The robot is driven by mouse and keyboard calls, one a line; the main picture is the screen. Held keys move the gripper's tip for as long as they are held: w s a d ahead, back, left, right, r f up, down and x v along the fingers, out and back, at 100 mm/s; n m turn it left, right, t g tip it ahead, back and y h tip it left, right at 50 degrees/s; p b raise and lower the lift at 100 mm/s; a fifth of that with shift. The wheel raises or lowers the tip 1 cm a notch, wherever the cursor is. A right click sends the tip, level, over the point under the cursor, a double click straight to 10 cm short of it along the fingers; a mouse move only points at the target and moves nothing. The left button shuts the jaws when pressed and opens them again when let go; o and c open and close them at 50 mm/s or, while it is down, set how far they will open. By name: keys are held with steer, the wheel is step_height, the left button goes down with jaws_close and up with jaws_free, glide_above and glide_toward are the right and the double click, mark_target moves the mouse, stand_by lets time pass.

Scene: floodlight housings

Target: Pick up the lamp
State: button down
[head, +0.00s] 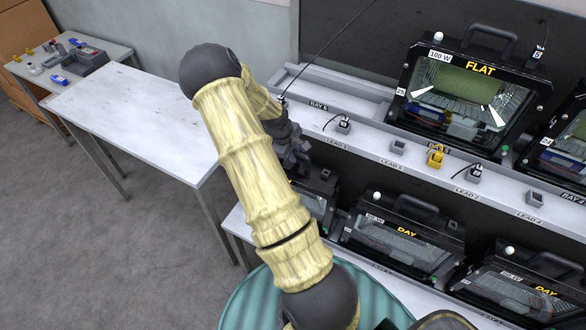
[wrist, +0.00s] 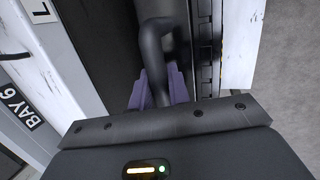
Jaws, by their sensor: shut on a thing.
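My gripper (wrist: 157,90) is shut on the dark handle (wrist: 154,45) of a lamp, with a purple finger pad on each side of the bar. The black lamp housing (wrist: 205,55) runs beside the handle in the wrist view. In the head view my gripper (head: 296,160) is at the left end of the lower shelf, below the BAY 6 label. The lamp (head: 318,196) there is black with a glass front, and my arm hides its left part. I cannot tell whether it rests on the shelf.
A large FLAT lamp (head: 470,95) stands on the upper shelf (head: 385,165), which carries small lead connectors. DAY lamps (head: 405,238) fill the lower shelf to the right. A bare white table (head: 140,120) is at left. A smaller table behind it holds a grey tray (head: 83,62).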

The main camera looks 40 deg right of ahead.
steer(key=shift+r, duration=0.2)
steer(key=shift+w+r, duration=0.15)
steer(key=shift+r, duration=0.3)
step_height(320, 180, up, 10)
steer(key=shift+d+f+b, duration=0.1)
steer(key=shift+f+b, duration=0.15)
steer(key=shift+b, duration=0.55)
